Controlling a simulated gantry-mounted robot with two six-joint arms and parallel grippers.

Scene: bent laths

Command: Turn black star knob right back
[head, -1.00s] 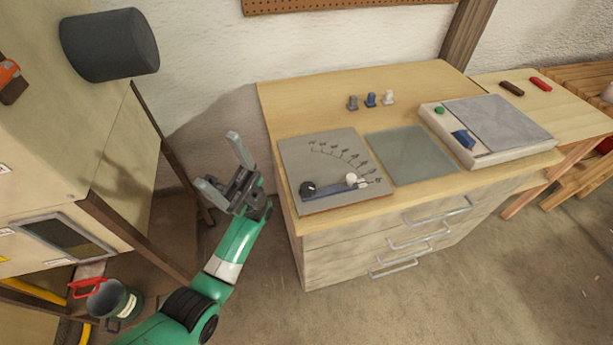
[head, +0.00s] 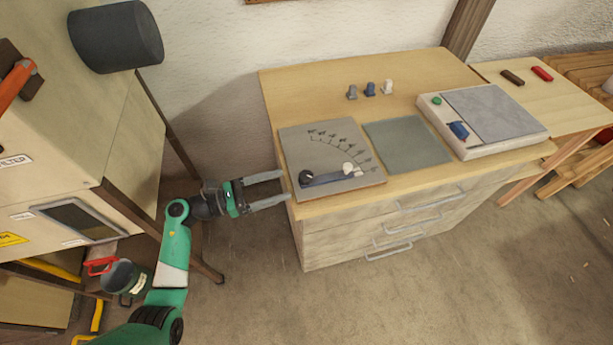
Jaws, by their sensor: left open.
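The black star knob (head: 306,177) sits at the left end of a dark blue arm on a grey plate (head: 297,143). The plate carries a curved row of small marks and lies at the left front of the wooden cabinet top. A white knob (head: 348,168) is at the right end of that arm. My left gripper (head: 285,187) is open and empty, its fingers pointing right at the cabinet's left edge, just left of the black knob and apart from it. My right gripper is not in view.
A grey-green mat (head: 407,144) and a white box with a grey top (head: 494,110) lie right of the plate. Several small pegs (head: 370,89) stand behind. A machine (head: 60,140) with a dark cylinder (head: 116,37) stands at the left.

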